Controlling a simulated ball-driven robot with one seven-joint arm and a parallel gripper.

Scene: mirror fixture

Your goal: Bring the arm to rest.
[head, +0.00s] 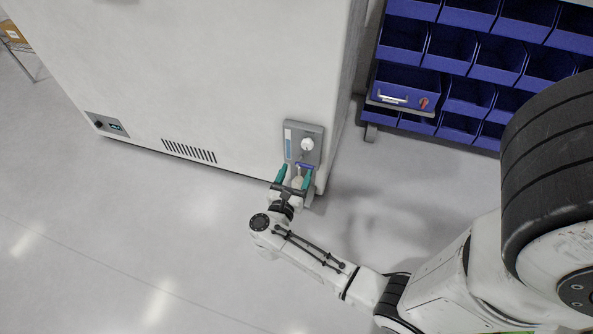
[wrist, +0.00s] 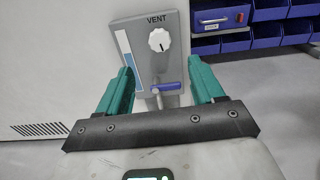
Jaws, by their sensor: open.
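My gripper (head: 294,178) is open, its two green fingers spread in front of a grey panel (head: 313,135) on the white cabinet. In the wrist view the gripper (wrist: 160,88) shows its fingers on either side of the lower part of the panel (wrist: 133,48), which is marked VENT. A white round knob (wrist: 159,40) sits on the panel above a small blue-handled lever (wrist: 170,87). The lever lies between the fingers in the picture; nothing appears gripped. Whether a finger touches the panel or lever, I cannot tell. My arm reaches in from the lower right of the head view.
The white cabinet (head: 200,70) fills the upper left, with a vent grille (head: 189,151) low on its front. A rack of blue bins (head: 470,55) with a blue drawer (head: 405,88) stands at upper right. The floor (head: 110,220) at left is clear.

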